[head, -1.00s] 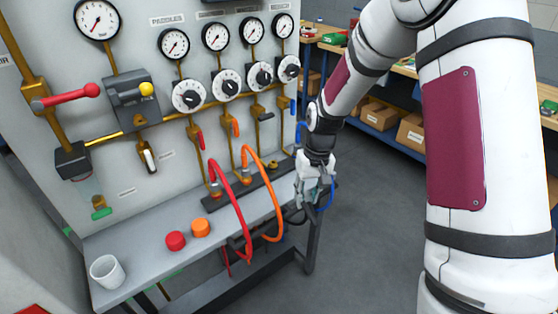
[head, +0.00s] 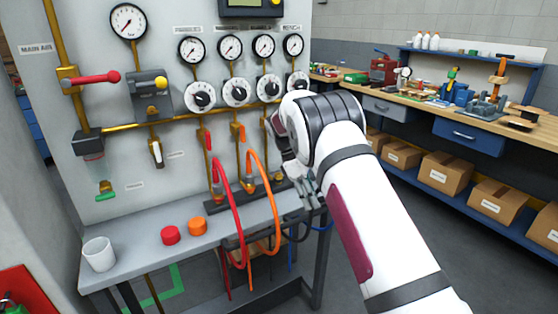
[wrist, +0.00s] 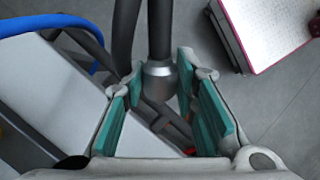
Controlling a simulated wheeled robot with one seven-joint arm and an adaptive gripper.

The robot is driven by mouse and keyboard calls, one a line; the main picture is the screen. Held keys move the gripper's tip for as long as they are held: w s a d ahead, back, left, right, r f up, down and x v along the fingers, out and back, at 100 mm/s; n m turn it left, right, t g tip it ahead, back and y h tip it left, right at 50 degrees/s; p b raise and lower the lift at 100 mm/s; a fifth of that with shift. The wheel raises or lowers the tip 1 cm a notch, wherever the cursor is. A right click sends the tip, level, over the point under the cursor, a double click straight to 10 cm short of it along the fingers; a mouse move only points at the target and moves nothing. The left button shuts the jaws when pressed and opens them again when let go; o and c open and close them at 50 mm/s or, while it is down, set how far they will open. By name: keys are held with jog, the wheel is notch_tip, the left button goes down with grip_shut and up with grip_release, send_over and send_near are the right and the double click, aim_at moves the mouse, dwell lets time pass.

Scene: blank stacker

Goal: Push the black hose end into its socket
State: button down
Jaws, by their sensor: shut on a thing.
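My gripper (head: 306,188) is low in front of the right end of the panel's shelf, partly covered by my arm in the head view. In the wrist view its green-padded fingers (wrist: 165,108) stand on both sides of the metal collar (wrist: 160,78) of the black hose (wrist: 159,28), and the gripper is shut on this hose end. The hose runs up out of the wrist picture. In the head view a dark hose loop (head: 292,222) hangs under the gripper. The dark socket rail (head: 216,206) lies along the panel's foot. The black hose's socket cannot be made out.
A red hose (head: 234,225) and an orange hose (head: 276,215) arch from the rail close left of my gripper. A blue hose (wrist: 50,24) crosses the wrist view's top left. A white cup (head: 99,254), red cap (head: 170,235) and orange cap (head: 198,226) stand on the shelf.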

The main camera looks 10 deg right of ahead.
jog(key=w+n+t+h+b, duration=0.1)
jog(key=w+n+t+b, duration=0.1)
jog(key=w+n+t, duration=0.1)
jog(key=w+n+t+h+b, duration=0.2)
jog(key=w+n+t+b, duration=0.1)
jog(key=w+n, duration=0.1)
jog(key=w+d+n+t+h+b, duration=0.1)
jog(key=w+n+t+h+b, duration=0.1)
jog(key=n, duration=0.4)
jog(key=shift+w+r+t+b, duration=0.4)
jog(key=shift+w+t, duration=0.1)
jog(key=shift+w, duration=0.35)
jog(key=w+a+r+n+t+y+b, duration=0.2)
jog(key=n+t+y+b, duration=0.2)
jog(key=w+a+r+n+t+y+b, duration=0.2)
jog(key=n+t+y+b, duration=0.2)
jog(key=b, duration=0.1)
jog(key=w+a+r+n+t+y+b, duration=0.2)
jog(key=w+n+t+y+b, duration=0.1)
jog(key=n+t+y+b, duration=0.1)
jog(key=shift+w+a+n+y+b, duration=0.1)
jog(key=shift+a+n+y+b, duration=0.15)
jog(key=shift+n+y+b, duration=0.3)
jog(key=shift+f+b, duration=0.6)
jog(key=shift+f, duration=1.75)
jog(key=shift+f+b, duration=1)
jog(key=shift+b, duration=1.25)
